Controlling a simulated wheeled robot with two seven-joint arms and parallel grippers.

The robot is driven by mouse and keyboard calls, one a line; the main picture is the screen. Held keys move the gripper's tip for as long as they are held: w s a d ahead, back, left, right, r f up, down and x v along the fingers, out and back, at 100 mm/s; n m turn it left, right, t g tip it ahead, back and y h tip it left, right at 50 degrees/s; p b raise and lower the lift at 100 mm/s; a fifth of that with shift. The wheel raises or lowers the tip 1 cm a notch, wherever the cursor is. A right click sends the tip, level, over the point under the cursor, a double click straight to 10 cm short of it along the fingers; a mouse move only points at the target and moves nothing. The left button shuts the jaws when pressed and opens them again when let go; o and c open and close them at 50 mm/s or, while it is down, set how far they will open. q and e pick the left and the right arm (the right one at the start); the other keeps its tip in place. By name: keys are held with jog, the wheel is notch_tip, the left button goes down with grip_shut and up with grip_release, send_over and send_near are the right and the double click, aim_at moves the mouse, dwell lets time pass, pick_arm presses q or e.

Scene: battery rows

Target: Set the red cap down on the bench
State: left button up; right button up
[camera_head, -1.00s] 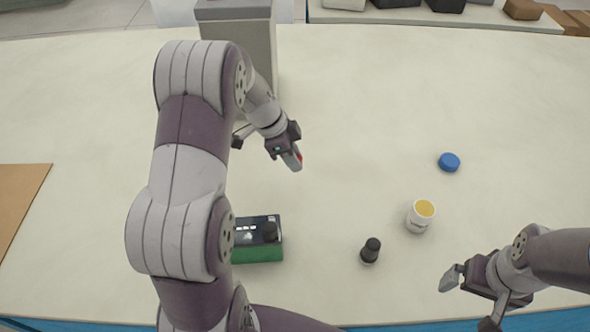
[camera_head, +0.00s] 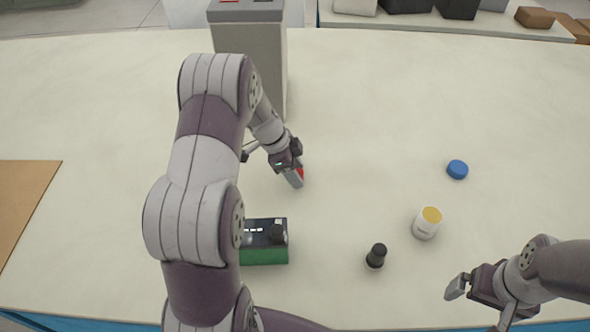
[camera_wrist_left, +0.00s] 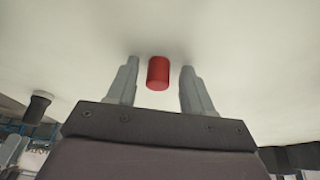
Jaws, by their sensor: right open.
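The red cap (camera_wrist_left: 158,73) is between the two fingers of my left gripper (camera_wrist_left: 160,85) in the left wrist view, with a gap on each side. It looks upright against the pale bench surface; whether its base touches cannot be told for sure. In the head view only a bit of red (camera_head: 300,172) shows beside the fingers of my left gripper (camera_head: 296,179), low over the bench (camera_head: 350,110). The left fingers are apart. My right gripper (camera_head: 478,303) is open and empty at the lower right.
A green box with a dark top (camera_head: 263,256) stands in front of my left gripper. A black-topped bottle (camera_head: 376,256), a yellow-lidded white jar (camera_head: 426,224) and a blue cap (camera_head: 457,169) stand to the right. A tall grey box (camera_head: 265,60) is behind. The bench's middle is clear.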

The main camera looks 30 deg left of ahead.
pick_arm(q)
jog(key=shift+r+p, duration=0.25)
jog(key=shift+p, duration=0.1)
jog(key=v, duration=1.1)
jog(key=shift+s+a+r, duration=0.15)
jog(key=shift+a+r, duration=0.05)
jog(key=shift+r, duration=0.15)
